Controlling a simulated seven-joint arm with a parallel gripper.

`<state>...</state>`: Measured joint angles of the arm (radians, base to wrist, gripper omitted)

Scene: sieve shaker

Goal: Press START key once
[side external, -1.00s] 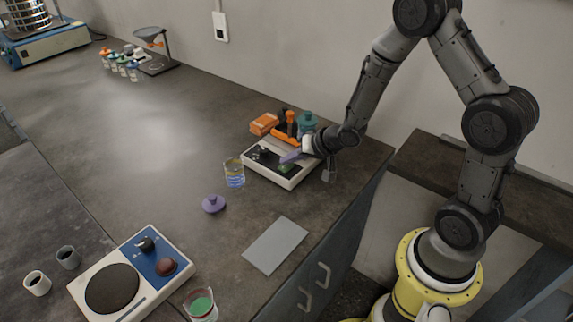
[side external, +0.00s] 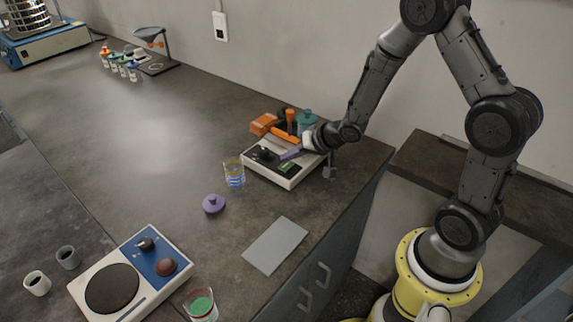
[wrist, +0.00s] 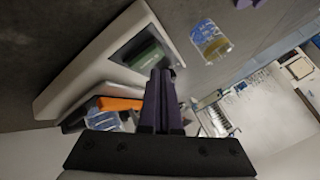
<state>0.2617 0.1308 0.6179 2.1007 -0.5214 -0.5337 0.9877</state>
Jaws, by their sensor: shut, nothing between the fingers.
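A white device (side external: 262,174) with a dark top panel, a black knob (side external: 263,153) and a small green display (side external: 287,167) stands near the bench's right side. My gripper (side external: 284,157) is shut and empty, its purple fingers low over this panel beside the display. In the wrist view the shut fingers (wrist: 161,75) point at the panel just past the green display (wrist: 146,52); I cannot tell whether they touch it. No key marked START is readable; the fingers may hide part of the panel. A blue-based sieve shaker (side external: 48,46) stands far left.
A beaker with blue and yellow markings (side external: 234,174) stands just left of the device. Orange items (side external: 263,123) and a teal-capped jar (side external: 307,119) are behind it. A purple lid (side external: 213,204), grey plate (side external: 275,246) and hotplate-like unit (side external: 122,285) lie nearer. The bench middle is clear.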

